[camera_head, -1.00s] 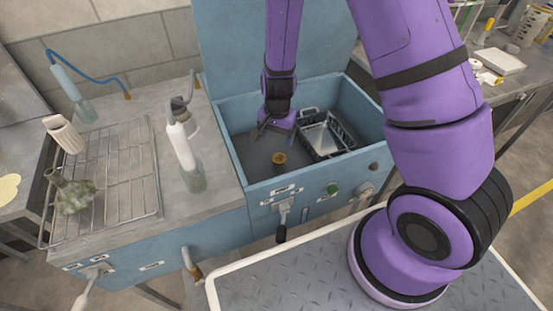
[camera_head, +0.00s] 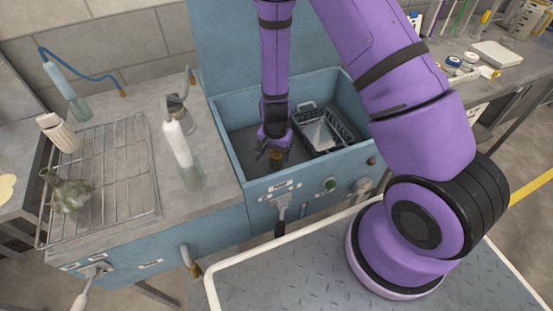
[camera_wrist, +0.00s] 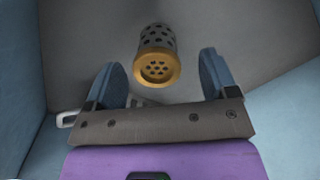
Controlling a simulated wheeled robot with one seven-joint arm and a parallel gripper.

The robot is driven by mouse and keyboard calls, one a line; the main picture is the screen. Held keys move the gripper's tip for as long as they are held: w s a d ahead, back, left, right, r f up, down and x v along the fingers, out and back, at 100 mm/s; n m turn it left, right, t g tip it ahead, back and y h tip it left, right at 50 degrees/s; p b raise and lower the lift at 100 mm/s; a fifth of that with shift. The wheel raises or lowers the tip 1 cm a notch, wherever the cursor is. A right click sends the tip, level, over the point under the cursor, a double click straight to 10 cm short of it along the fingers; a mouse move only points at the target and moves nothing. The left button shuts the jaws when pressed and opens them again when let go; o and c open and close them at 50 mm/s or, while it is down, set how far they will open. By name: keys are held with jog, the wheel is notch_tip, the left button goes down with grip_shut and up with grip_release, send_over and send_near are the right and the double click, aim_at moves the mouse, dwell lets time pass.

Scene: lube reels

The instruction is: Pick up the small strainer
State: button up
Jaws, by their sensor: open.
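The small strainer (camera_wrist: 158,68) shows in the wrist view as a short cylinder with a perforated dark grey body and a gold end with holes. It lies on the grey floor of the blue basin. In the head view its gold part (camera_head: 277,155) shows just below my gripper (camera_head: 268,152), which partly hides it. In the wrist view my gripper (camera_wrist: 160,85) is open. Its two blue fingers stand to the left and right of the strainer's gold end, with a gap on each side. I cannot tell how far above the floor the fingertips are.
The blue basin's front wall (camera_head: 290,170) stands close to my gripper. A wire basket (camera_head: 325,130) with a light-coloured thing in it sits to the right inside the basin. A wire rack (camera_head: 120,170) and a spray bottle (camera_head: 180,145) are on the left counter.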

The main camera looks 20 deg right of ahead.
aim_at(277, 154)
jog(key=shift+d+f, duration=0.2)
jog(key=shift+f, duration=1.7)
jog(key=c, duration=1.1)
jog(key=shift+o, duration=0.2)
